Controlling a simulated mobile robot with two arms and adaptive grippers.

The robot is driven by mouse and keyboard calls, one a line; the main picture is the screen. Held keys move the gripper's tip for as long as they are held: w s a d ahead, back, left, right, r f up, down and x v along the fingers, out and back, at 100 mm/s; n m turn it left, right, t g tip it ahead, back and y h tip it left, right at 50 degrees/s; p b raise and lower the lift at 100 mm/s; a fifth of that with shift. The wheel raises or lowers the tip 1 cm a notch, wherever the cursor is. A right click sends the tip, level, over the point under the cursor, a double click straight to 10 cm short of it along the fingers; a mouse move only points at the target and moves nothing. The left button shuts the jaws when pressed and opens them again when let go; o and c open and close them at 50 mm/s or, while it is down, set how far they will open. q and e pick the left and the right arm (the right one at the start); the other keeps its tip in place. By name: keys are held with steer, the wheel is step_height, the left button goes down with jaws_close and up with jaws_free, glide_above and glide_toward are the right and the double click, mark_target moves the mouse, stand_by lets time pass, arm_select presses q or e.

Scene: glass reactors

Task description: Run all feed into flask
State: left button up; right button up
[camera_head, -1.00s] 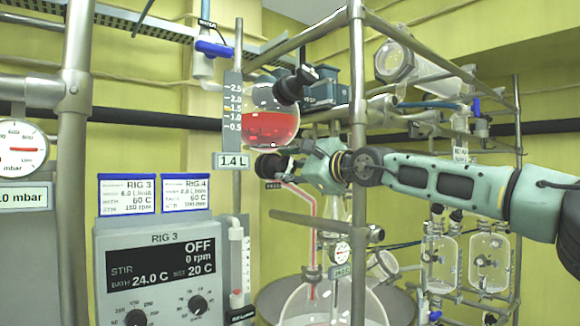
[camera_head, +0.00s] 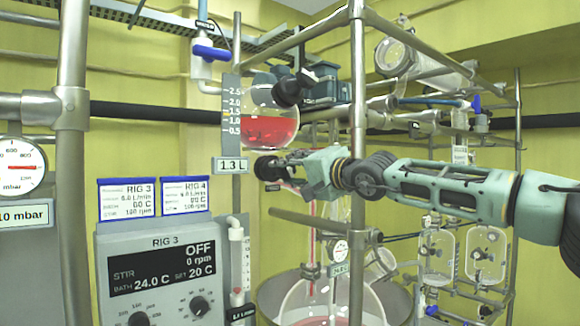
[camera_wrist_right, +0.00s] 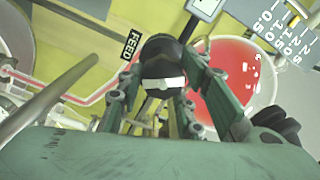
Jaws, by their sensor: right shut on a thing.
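The round glass feed vessel (camera_head: 268,132) holds red liquid at the upper centre, beside a litre scale; the readout plate (camera_head: 231,164) below says 1.3 L. The vessel also fills the right of the right wrist view (camera_wrist_right: 240,85). My right gripper (camera_head: 283,168) is just below it, shut on a black tap knob (camera_wrist_right: 164,57) beside a FEED label (camera_wrist_right: 131,44). A thin tube with red in it (camera_head: 313,230) runs down to the glass flask (camera_head: 303,297), whose lower part is cut off by the picture edge. Some red shows low in the flask.
The RIG 3 control panel (camera_head: 160,243) stands at left, reading OFF and 0 rpm. A pressure gauge (camera_head: 18,167) is at far left. Steel frame posts (camera_head: 357,100) stand close to my right arm. Glass reactors (camera_head: 487,255) hang at the right.

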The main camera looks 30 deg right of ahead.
steer(key=n, duration=0.1)
steer(key=n+p, duration=0.1)
steer(key=n, duration=0.1)
steer(key=shift+d+f, duration=0.1)
steer(key=shift+f, duration=0.2)
steer(key=shift+n+p, duration=0.3)
steer(key=shift+n, duration=1.1)
steer(key=shift+r, duration=0.1)
steer(key=o, duration=1.1)
steer(key=shift+d+r, duration=0.1)
steer(key=shift+d, duration=0.1)
steer(key=shift+s+a+r, duration=0.1)
steer(key=shift+r, duration=0.05)
